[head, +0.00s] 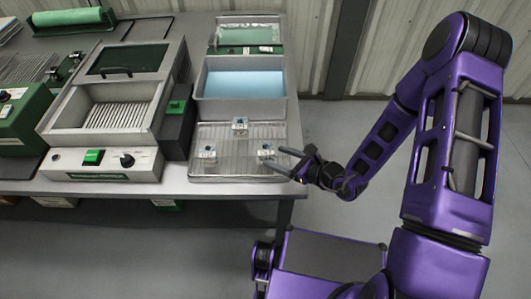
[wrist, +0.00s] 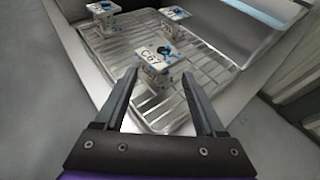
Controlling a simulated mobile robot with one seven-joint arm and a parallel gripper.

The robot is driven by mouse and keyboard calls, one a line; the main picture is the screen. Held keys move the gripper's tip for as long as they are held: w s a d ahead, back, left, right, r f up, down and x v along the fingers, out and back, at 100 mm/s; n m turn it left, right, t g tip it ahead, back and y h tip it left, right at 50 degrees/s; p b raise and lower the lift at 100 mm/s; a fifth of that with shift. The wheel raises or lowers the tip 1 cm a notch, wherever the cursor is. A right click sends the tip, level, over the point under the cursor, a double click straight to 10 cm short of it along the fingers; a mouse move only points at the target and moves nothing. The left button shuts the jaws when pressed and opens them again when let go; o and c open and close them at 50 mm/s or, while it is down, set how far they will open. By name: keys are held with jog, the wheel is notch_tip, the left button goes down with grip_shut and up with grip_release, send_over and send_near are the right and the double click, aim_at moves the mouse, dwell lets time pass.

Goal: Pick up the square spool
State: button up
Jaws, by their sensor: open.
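Three small white blocks with dark lettering and blue bits on top stand apart on a clear ribbed tray (head: 225,174). They are the left block (head: 208,153), the back block (head: 240,124) and the right block (head: 266,152). I cannot tell for sure which is the square spool. My gripper (head: 277,158) is open and empty at the tray's right edge, by the right block. In the wrist view the nearest block (wrist: 152,70), marked "C67", appears between my fingertips (wrist: 159,75). I see no contact. The other two blocks (wrist: 104,11) (wrist: 174,17) are farther off.
Behind the tray is a grey bin with a light blue inside (head: 240,84). A grey machine with green switches (head: 105,160) stands left of the tray. The bench's right edge is close to the tray, with open floor (head: 345,135) beyond.

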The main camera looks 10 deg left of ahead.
aim_at(265, 152)
jog(key=shift+x, duration=2.7)
jog(key=shift+r, duration=0.2)
grip_shut()
